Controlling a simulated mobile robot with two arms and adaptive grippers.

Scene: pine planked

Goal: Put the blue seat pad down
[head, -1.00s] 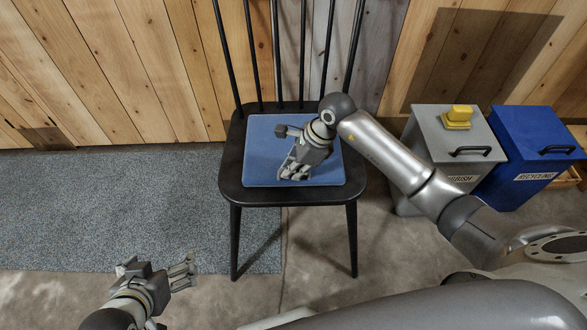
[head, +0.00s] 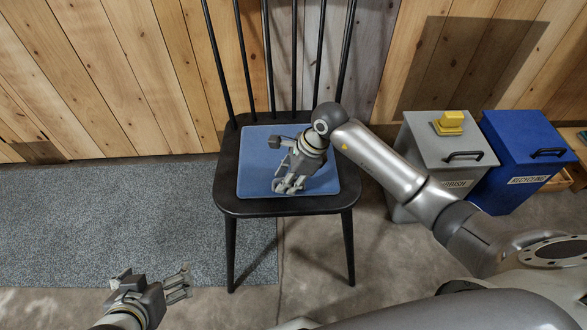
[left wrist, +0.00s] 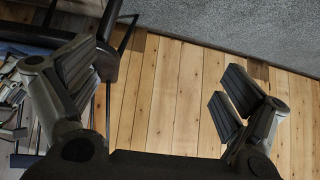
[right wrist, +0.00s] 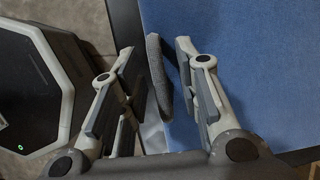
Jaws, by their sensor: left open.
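The blue seat pad (head: 262,172) lies flat on the seat of the black chair (head: 285,206), and also fills much of the right wrist view (right wrist: 248,70). My right gripper (head: 288,186) is over the pad's middle in the head view and hides part of it. In the right wrist view its fingers stand apart, with a dark grey strip (right wrist: 158,75) between them beside the pad's edge. I cannot tell whether the strip belongs to the pad. My left gripper (head: 180,283) is open and empty at the lower left, apart from the chair.
A grey rubbish bin (head: 440,150) with a yellow object (head: 449,124) on its lid and a blue recycling bin (head: 525,145) stand right of the chair. A grey rug (head: 110,215) covers the floor at left. A plank wall (head: 130,80) is behind.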

